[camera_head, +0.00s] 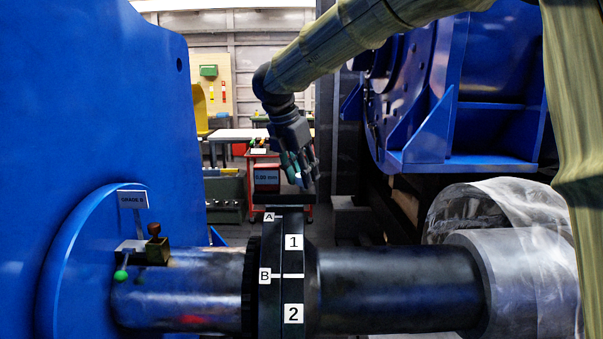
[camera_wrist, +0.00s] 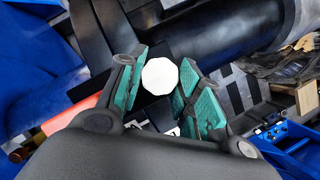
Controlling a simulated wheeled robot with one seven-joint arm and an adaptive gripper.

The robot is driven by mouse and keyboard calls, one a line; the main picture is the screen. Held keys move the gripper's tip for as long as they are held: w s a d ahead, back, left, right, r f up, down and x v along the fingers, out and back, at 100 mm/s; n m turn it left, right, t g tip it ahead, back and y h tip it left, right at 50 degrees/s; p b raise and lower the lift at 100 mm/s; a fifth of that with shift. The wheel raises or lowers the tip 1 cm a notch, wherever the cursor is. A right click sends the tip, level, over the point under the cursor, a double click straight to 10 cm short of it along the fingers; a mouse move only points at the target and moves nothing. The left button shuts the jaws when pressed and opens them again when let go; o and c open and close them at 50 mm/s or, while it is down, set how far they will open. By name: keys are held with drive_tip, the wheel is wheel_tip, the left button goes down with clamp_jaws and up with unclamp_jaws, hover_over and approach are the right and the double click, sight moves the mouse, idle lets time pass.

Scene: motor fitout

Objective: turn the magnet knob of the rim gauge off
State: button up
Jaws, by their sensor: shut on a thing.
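My gripper (camera_head: 301,179) reaches down over the top of the coupling rim (camera_head: 272,292). Its green pads are closed on a white faceted knob (camera_wrist: 160,76), which sits between them in the wrist view. A small pale part of the knob (camera_head: 299,177) also shows between the fingers in the head view. A dark display (camera_head: 265,178) reading 0.00 mm stands just left of my fingers. A dark flat piece lies below the fingers at the rim's top. The rest of the gauge is largely hidden by my fingers, and I cannot tell the knob's setting.
The rim bears labels A, B, 1 and 2. A dark shaft (camera_head: 390,288) runs right to a plastic-wrapped cylinder (camera_head: 500,205).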

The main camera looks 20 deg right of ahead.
drive_tip(key=n+y, duration=0.1)
drive_tip(key=n, duration=0.2)
drive_tip(key=shift+s+d+t, duration=0.1)
drive_tip(key=shift+t, duration=0.3)
drive_tip(key=n+p, duration=0.1)
drive_tip(key=n, duration=0.1)
drive_tip(key=shift+d+n+t+y, duration=0.1)
drive_tip(key=shift+n+t+y, duration=0.2)
drive_tip(key=shift+y, duration=0.1)
drive_tip(key=n+p, duration=0.1)
drive_tip(key=p, duration=0.1)
drive_tip(key=n+y+p, duration=0.1)
drive_tip(key=n, duration=0.1)
drive_tip(key=n+y+p, duration=0.1)
drive_tip(key=n+p, duration=0.1)
drive_tip(key=shift+d+r+t+p, duration=0.1)
drive_tip(key=shift+r+t+p, duration=0.15)
drive_tip(key=shift+t+p, duration=0.05)
drive_tip(key=n+y+p, duration=0.1)
drive_tip(key=n+p, duration=0.2)
drive_tip(key=p, duration=0.1)
drive_tip(key=shift+d+n, duration=0.1)
drive_tip(key=shift+n, duration=0.3)
drive_tip(key=n+y+p, duration=0.1)
drive_tip(key=n+p, duration=0.1)
drive_tip(key=p, duration=0.2)
drive_tip(key=shift+f+n, duration=0.2)
drive_tip(key=shift+n, duration=0.2)
drive_tip(key=shift+f+p, duration=0.1)
drive_tip(key=shift+p, duration=0.25)
